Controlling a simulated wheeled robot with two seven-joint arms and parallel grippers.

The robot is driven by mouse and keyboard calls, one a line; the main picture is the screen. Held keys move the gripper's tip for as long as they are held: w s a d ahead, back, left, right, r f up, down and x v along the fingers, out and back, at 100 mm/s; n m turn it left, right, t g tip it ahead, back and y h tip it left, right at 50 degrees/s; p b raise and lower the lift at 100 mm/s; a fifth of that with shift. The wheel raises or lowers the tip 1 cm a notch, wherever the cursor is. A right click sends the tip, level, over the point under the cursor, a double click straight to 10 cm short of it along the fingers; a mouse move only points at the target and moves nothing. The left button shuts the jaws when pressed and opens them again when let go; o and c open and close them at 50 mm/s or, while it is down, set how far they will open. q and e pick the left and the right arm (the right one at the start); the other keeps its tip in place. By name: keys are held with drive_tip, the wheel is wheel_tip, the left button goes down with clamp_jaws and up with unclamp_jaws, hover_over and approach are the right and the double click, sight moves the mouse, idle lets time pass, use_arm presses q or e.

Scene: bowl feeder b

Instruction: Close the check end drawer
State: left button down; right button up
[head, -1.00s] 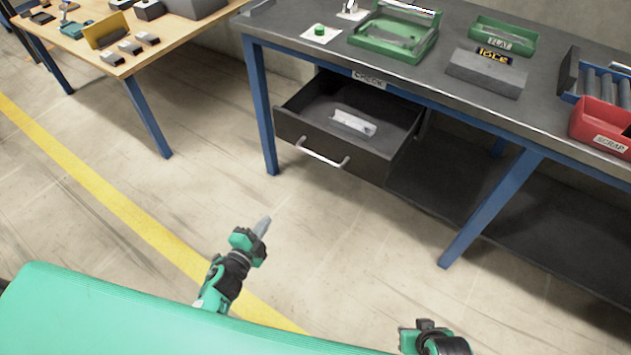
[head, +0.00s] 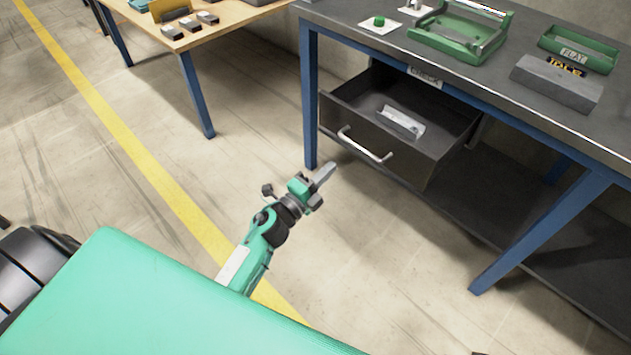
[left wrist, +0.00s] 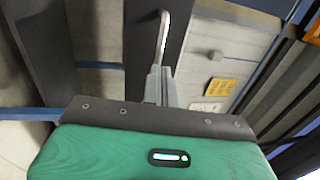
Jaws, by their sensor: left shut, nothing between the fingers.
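The check end drawer (head: 384,150) hangs open under the dark bench, below a CHECK label (head: 425,77). A pale metal piece (head: 401,122) lies inside it. The drawer's silver bar handle (head: 365,146) faces me. My left gripper (head: 328,171) is shut and empty, in front of the drawer and left of the handle, apart from it in the head view. In the left wrist view the shut fingers (left wrist: 160,84) point toward the handle (left wrist: 163,38); whether they touch it is unclear there. My right gripper is out of view.
The bench (head: 480,88) carries a green fixture (head: 455,40), a grey block with a display (head: 556,85) and a green FLAT tray (head: 578,50). Blue bench legs (head: 310,100) stand left and right of the drawer. A wooden table (head: 205,30) stands back left. The floor before the drawer is clear.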

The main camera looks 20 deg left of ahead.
use_arm(q)
drive_tip(key=x, duration=0.6)
drive_tip(key=shift+w, duration=0.35)
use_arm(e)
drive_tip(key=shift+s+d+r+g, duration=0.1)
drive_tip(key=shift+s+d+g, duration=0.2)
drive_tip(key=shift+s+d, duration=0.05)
use_arm(q)
drive_tip(key=shift+w+d+r, duration=0.1)
drive_tip(key=shift+d, duration=0.1)
